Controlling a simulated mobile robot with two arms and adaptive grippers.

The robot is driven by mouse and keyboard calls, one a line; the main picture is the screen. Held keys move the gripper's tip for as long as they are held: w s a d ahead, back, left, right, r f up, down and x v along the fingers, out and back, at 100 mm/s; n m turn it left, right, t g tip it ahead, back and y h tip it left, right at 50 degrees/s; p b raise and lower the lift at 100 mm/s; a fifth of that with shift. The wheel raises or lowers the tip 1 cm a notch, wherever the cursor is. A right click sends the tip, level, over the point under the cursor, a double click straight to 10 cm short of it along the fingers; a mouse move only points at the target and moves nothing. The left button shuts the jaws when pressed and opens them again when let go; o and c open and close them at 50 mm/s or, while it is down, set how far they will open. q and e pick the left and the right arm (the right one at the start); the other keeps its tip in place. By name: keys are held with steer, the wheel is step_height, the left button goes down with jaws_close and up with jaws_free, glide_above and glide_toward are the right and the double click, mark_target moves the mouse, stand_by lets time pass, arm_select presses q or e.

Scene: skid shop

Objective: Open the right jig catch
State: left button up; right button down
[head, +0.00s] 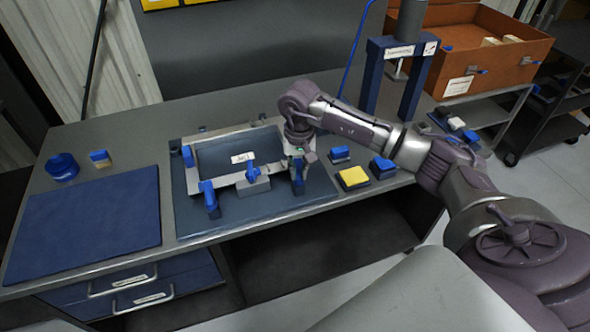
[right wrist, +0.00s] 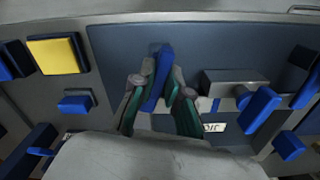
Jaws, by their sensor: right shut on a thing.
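The jig is a grey metal frame (head: 232,181) with a white label, lying on a dark blue-grey mat on the bench. Its right catch has a blue handle (head: 298,184) at the frame's right front corner. My right gripper (head: 299,163) reaches down onto this catch. In the right wrist view the gripper (right wrist: 161,84) has its two fingers closed on either side of the blue handle (right wrist: 161,68), which points up between them. Another blue catch (head: 209,194) stands at the left front, and a blue-handled clamp (head: 252,169) at the middle. My left gripper is not in view.
A yellow-topped block (head: 353,178) and blue blocks (head: 383,166) sit right of the mat. A blue mat (head: 85,222) lies clear at the left, with a blue round container (head: 62,167) behind it. A blue press stand (head: 374,75) and brown bin (head: 490,50) are at back right.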

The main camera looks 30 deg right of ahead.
steer(key=shift+m, duration=0.5)
steer(key=m, duration=0.3)
steer(key=shift+m, duration=0.8)
